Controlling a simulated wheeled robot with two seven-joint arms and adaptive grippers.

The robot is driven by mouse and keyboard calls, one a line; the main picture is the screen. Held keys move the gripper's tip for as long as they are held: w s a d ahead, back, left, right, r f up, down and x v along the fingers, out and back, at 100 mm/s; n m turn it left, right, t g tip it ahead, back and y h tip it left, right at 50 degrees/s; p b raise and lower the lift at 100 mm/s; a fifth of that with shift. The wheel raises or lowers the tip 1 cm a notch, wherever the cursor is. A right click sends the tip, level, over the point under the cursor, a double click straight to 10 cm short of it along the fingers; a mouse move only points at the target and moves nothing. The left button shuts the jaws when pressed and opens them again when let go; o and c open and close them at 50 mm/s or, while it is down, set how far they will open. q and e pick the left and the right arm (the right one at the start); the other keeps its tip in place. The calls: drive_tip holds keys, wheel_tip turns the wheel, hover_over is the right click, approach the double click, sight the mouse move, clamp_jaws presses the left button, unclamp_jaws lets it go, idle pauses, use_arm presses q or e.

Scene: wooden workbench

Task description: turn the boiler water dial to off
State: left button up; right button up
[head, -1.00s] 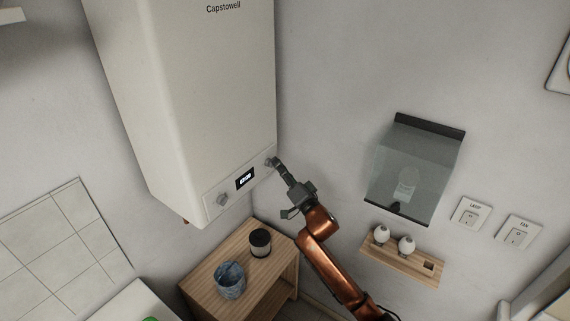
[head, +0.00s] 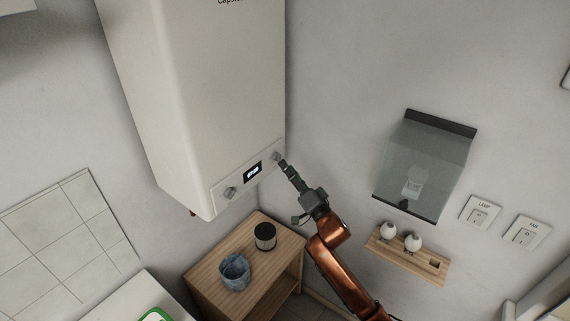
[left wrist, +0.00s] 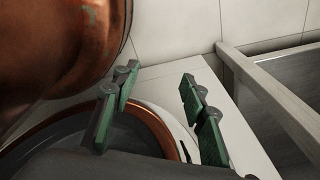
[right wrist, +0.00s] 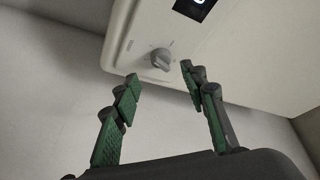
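The white boiler (head: 190,90) hangs on the wall in the head view. Its front strip has a grey dial on the left (head: 230,193), a lit display (head: 252,172) and a grey dial on the right (head: 276,156). My right gripper (head: 284,164) is just off the right dial. In the right wrist view, a dial (right wrist: 161,60) stands beyond and between the spread fingertips of this gripper (right wrist: 160,75), apart from them. The dial markings are too small to read. My left gripper (left wrist: 156,80) is open and empty in the left wrist view, away from the boiler.
A wooden shelf unit (head: 215,264) below the boiler holds a dark canister (head: 265,236) and a blue-grey container (head: 235,272). At right are a glass-fronted box (head: 425,165), a small wooden wall shelf (head: 408,261) and two switches.

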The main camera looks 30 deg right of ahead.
drive_tip(key=v, duration=0.8)
drive_tip(key=shift+f, duration=0.15)
